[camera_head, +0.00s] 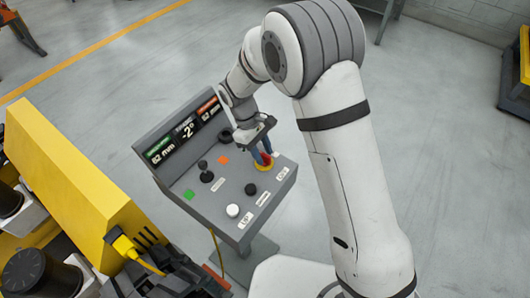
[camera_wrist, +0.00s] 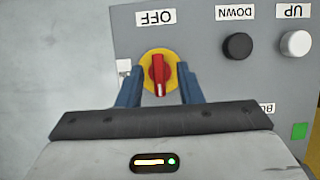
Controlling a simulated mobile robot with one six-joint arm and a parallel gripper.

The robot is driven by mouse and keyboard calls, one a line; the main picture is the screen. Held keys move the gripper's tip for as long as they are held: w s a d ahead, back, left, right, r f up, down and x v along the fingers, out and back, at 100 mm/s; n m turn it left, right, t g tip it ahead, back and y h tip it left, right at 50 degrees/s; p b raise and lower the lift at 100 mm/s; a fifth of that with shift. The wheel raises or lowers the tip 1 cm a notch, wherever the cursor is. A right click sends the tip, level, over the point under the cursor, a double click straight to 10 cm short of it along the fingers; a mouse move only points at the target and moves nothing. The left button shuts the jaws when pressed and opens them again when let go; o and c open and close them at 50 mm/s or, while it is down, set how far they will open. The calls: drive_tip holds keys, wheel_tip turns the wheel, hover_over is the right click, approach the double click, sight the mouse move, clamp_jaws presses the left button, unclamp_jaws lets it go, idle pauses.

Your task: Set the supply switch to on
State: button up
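The supply switch is a red rotary knob on a yellow disc (camera_wrist: 159,72), set in the grey control panel (camera_wrist: 208,78). An "OFF" label (camera_wrist: 155,17) shows upside down above it in the wrist view. The knob's bar stands nearly vertical there, with its white mark at the lower end. In the head view the switch (camera_head: 264,166) is at the panel's right side, partly hidden by my gripper (camera_head: 262,158). My gripper's blue fingers (camera_wrist: 161,78) are open, one on each side of the knob, with gaps showing. A small white tag (camera_wrist: 124,67) beside the disc is partly covered.
A black "DOWN" button (camera_wrist: 237,46), a white "UP" button (camera_wrist: 295,43) and a green square (camera_wrist: 300,131) are beside the switch. A black joystick (camera_head: 205,172) and displays (camera_head: 183,128) are on the console. A yellow machine (camera_head: 75,185) stands at left.

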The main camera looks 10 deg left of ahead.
drive_tip(key=shift+s+d+f, duration=0.1)
drive_tip(key=shift+d+f, duration=0.2)
drive_tip(key=shift+f, duration=0.3)
